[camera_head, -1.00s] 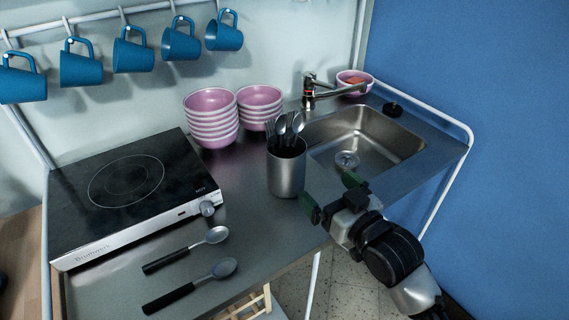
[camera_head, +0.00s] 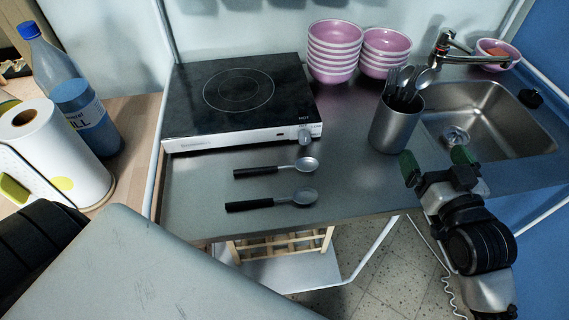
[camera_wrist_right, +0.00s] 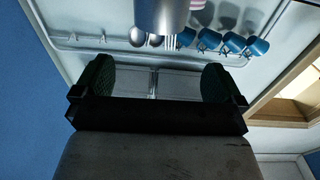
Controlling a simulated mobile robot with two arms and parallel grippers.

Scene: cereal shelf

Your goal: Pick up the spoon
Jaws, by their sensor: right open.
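Two spoons with black handles lie on the steel counter in the head view, in front of the hob. One spoon (camera_head: 276,168) is farther back and the other spoon (camera_head: 271,200) is nearer the front edge. More spoons and forks (camera_head: 408,82) stand in a metal cup (camera_head: 396,126) to their right. My right gripper (camera_head: 435,163) is open and empty, just in front and to the right of the cup, well right of the loose spoons. In the right wrist view its green fingers (camera_wrist_right: 158,82) are spread apart, with the cup (camera_wrist_right: 162,16) at the top. My left gripper does not show.
The hob (camera_head: 240,97) stands behind the spoons. Pink bowl stacks (camera_head: 334,52) and the sink (camera_head: 480,115) with its tap (camera_head: 447,47) are to the right. A paper roll (camera_head: 58,150) and a water bottle (camera_head: 78,95) stand at the left. The counter around the spoons is clear.

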